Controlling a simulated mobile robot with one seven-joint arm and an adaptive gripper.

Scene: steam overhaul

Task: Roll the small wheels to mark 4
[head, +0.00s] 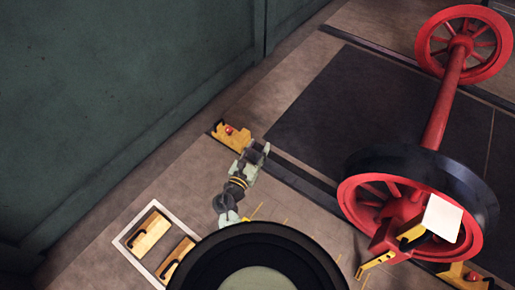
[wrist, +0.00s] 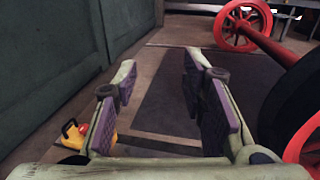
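A red wheelset stands on the right of the head view. Its near spoked wheel (head: 355,205) has a dark rim, and a red axle (head: 447,95) runs to the far wheel (head: 427,52). The far wheel (wrist: 223,30) and part of the near wheel (wrist: 302,150) also show in the wrist view. My gripper (head: 262,152) is low over the floor, left of the near wheel and apart from it. In the wrist view my gripper (wrist: 157,75) is open, with nothing between its purple pads. Short yellow marks (head: 285,221) lie on the floor; their numbers are not readable.
A yellow block with a red knob (head: 229,131) sits just left of my gripper; another (head: 465,276) is at bottom right. A white plate (head: 443,219) and a yellow pointer (head: 374,264) are by the near wheel. A tray (head: 127,243) holds yellow blocks. A green wall (head: 110,90) bounds the left.

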